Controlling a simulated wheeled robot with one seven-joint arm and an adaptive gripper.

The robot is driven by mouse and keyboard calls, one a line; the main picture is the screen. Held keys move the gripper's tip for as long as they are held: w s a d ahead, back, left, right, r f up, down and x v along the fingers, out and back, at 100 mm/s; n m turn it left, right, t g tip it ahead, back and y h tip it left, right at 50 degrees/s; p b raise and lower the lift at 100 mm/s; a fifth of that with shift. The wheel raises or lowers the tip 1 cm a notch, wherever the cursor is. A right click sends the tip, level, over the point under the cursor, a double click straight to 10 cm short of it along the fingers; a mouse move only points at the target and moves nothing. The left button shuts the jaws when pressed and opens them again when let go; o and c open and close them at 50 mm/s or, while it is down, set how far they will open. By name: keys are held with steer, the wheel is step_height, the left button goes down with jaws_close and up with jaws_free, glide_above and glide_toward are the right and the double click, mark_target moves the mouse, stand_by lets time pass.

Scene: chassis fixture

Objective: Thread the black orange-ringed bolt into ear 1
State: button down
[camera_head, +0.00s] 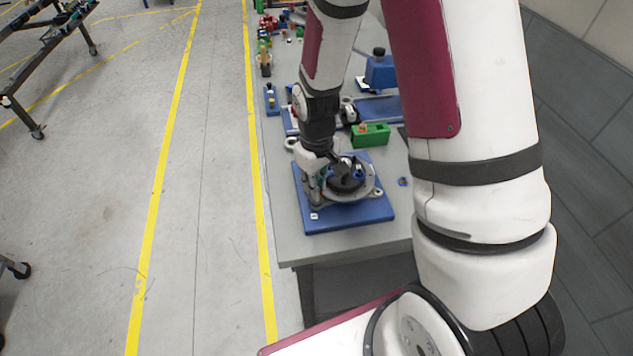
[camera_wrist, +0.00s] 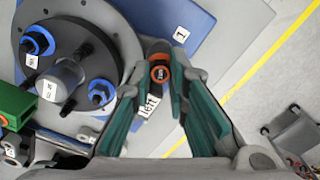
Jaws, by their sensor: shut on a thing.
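The black bolt with the orange ring (camera_wrist: 160,74) stands between the fingertips of my gripper (camera_wrist: 157,88), which is shut on it, in the wrist view. Its head faces the camera. It is at the edge of the grey round housing (camera_wrist: 128,38), by the plate's label "1" (camera_wrist: 181,35). The fingers and bolt head hide the ear and the bolt's lower end, so I cannot tell how deep it sits. In the head view my gripper (camera_head: 315,188) is at the left side of the housing (camera_head: 362,192), on the blue base plate (camera_head: 348,219).
A black hub (camera_wrist: 70,50) with blue-ringed bolts (camera_wrist: 102,93) fills the housing. A green block (camera_head: 371,135) stands behind the fixture. A small blue ring (camera_head: 403,181) lies to the right on the grey table (camera_head: 290,235). The table's front left corner is clear.

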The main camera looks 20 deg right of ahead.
steer(key=shift+f, duration=0.4)
steer(key=shift+f, duration=0.2)
stand_by(0.3)
steer(key=n+p, duration=0.1)
steer(key=n, duration=0.4)
steer(key=shift+s, duration=0.15)
steer(key=n, duration=0.5)
steer(key=shift+f, duration=0.15)
